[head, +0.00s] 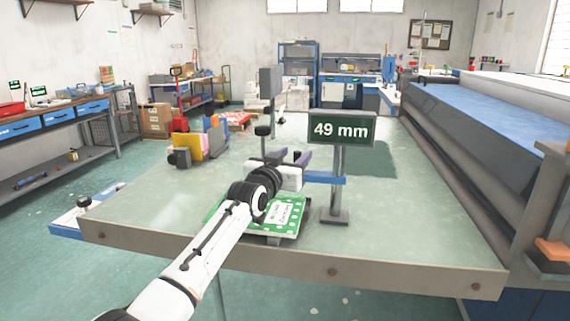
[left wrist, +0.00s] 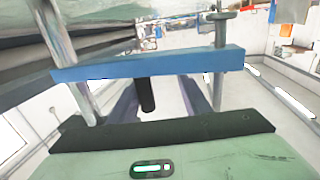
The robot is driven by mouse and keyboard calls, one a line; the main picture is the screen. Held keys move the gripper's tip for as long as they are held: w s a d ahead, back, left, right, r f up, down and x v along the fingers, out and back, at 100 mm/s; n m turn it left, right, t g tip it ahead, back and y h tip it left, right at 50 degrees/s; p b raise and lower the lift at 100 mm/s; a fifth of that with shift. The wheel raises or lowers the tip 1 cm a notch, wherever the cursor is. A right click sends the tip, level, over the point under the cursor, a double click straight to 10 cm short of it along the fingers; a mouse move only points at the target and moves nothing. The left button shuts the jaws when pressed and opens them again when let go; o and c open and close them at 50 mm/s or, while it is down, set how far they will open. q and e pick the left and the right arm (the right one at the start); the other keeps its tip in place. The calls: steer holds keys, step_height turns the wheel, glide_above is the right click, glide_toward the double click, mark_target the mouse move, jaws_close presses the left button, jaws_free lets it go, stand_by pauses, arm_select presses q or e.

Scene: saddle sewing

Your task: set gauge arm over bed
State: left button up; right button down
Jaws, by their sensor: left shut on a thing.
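The gauge stands on the grey-green table, with a dark readout (head: 341,128) saying "49 mm" on a grey post (head: 338,190). Its blue gauge arm (head: 328,178) sticks out level from the post toward my left gripper (head: 300,165). In the left wrist view the blue arm (left wrist: 150,65) crosses the picture, with a short black peg (left wrist: 146,95) below it. My left gripper is shut on the gauge arm; the exact contact is hard to see. A green dotted piece with a white label (head: 284,213) lies below my left wrist, partly hidden. My right gripper is not in view.
A machine column (head: 270,85) stands behind my gripper. A long blue-topped machine (head: 500,115) borders the right side. The table's front right is bare.

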arm_select(q)
steer(key=shift+s+a+f, duration=0.2)
steer(key=shift+s+a, duration=0.3)
steer(key=shift+a, duration=0.2)
steer(key=v, duration=0.8)
steer(key=shift+s+d+r, duration=0.2)
steer(key=shift+s+r, duration=0.05)
steer(key=shift+s, duration=0.15)
